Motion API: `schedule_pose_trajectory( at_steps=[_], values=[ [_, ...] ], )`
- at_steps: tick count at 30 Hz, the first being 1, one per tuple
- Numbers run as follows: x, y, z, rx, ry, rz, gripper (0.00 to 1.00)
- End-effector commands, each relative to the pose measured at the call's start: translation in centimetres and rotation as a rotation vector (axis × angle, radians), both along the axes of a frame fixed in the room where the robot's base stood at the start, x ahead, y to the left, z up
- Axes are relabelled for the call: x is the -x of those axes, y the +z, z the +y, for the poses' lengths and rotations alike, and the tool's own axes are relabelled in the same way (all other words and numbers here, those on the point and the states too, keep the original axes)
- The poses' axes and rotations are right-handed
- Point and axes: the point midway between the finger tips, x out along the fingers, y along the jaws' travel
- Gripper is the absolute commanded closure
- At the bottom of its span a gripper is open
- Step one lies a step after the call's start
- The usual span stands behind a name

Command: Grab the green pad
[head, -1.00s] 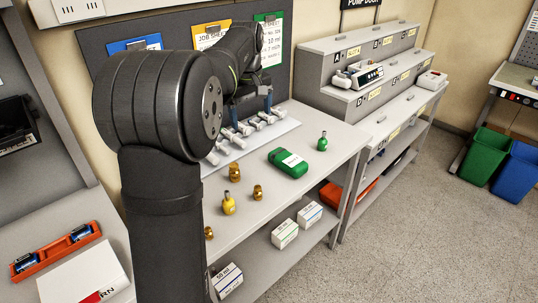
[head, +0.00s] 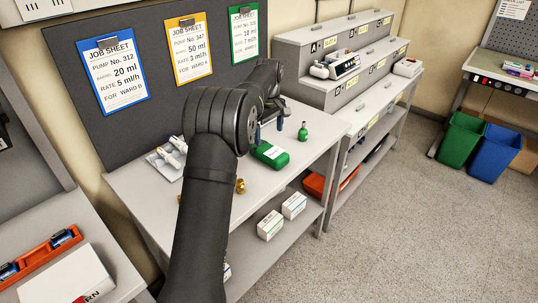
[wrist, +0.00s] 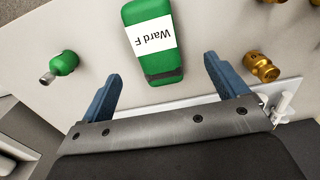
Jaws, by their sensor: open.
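The green pad (head: 271,154) lies on the grey bench in the head view, a rounded green block with a white label. In the wrist view the green pad (wrist: 151,42) shows ahead of the fingers, its label reading "Ward F" upside down. My gripper (wrist: 160,78) is open and empty, its two blue fingers apart, with the pad's near end roughly between and beyond the fingertips. In the head view my gripper (head: 268,130) is above the bench behind the pad, partly hidden by my arm. I cannot tell its height over the pad.
A small green bottle-like piece (head: 303,132) stands right of the pad; it also shows in the wrist view (wrist: 64,63). Brass pieces (wrist: 263,68) stand on the other side. A white tray (head: 166,160) holds syringes. A stepped grey rack (head: 305,62) stands behind right.

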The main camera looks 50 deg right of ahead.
Motion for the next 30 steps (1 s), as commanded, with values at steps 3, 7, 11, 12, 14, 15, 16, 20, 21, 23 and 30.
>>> schedule_pose_trajectory(
  at_steps=[3,7,11,12,14,15,16,20,21,23,30],
  values=[
    [0.0,-2.5,0.1,-0.003,0.0,0.002,0.09],
    [0.0,-4.2,0.0,-0.001,0.0,0.001,0.09],
    [0.0,-4.9,0.0,-0.001,0.0,0.001,0.09],
    [-0.1,-5.0,0.0,-0.001,0.0,0.001,0.09],
    [-0.1,-5.4,-0.1,-0.001,0.0,0.001,0.09],
    [-0.2,-5.7,-0.2,-0.001,0.0,0.001,0.09],
    [-0.3,-6.0,-0.3,-0.001,0.0,0.001,0.09],
    [-0.7,-7.9,-0.7,-0.002,0.0,0.001,0.09],
    [-0.7,-8.6,-0.7,-0.003,0.0,0.002,0.09],
    [-0.6,-9.4,-0.7,-0.002,0.0,0.001,0.09],
    [-0.6,-10.0,-0.7,0.0,0.0,0.0,0.09]
  ],
)
